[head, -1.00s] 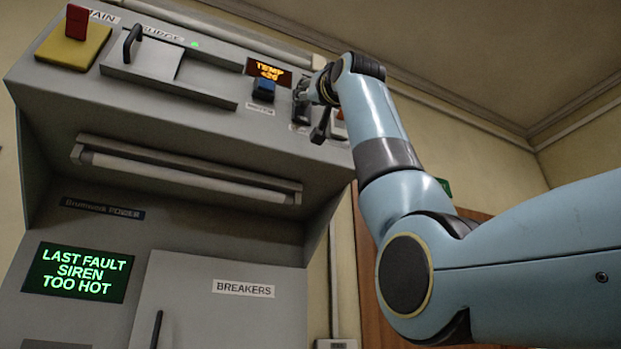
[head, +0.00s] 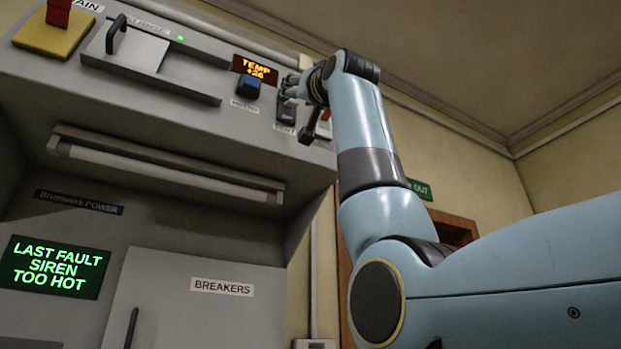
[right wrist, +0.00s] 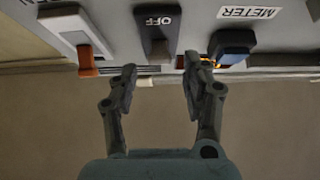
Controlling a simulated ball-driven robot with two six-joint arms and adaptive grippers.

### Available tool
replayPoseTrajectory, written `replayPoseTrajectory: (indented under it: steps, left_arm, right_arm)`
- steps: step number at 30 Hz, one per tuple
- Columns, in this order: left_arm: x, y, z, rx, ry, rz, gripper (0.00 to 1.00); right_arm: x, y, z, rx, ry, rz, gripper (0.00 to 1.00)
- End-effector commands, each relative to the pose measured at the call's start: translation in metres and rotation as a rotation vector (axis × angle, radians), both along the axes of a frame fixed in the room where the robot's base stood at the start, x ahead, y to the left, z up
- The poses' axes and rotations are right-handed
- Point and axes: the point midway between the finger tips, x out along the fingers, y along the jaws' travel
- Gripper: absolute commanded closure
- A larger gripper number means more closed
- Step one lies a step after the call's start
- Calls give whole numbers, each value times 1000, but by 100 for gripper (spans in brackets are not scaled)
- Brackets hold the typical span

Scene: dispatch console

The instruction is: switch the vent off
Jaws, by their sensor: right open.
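The vent switch (head: 287,108) is a dark rocker on the sloped console panel, with a VENT label below it in the head view. In the right wrist view it is the black switch (right wrist: 157,46) marked OFF. My right gripper (right wrist: 159,76) is open and empty, its two fingertips apart on either side of the switch's lower end in that view. I cannot tell whether a finger touches it. In the head view the right gripper (head: 291,88) is at the switch's upper end and partly hides it. My left gripper is not in view.
The blue meter switch (head: 248,86) sits close left of the vent switch under the orange TEMP display (head: 255,70). An orange-red switch (right wrist: 87,60) is close on the other side. The lidded purge slot (head: 135,50) and the red main switch (head: 58,12) are farther left.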

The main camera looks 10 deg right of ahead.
Motion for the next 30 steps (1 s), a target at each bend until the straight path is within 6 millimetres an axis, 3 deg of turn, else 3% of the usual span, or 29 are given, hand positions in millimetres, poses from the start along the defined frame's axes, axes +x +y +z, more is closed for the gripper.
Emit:
replayPoseTrajectory:
  steps: [6,13,30]
  left_arm:
    - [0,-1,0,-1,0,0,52]
    - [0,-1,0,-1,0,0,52]
    - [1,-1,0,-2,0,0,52]
  right_arm:
    - [-37,-12,-28,3,-1,2,52]
    - [-67,-21,-51,3,0,2,52]
    - [-75,-24,-56,1,0,1,52]
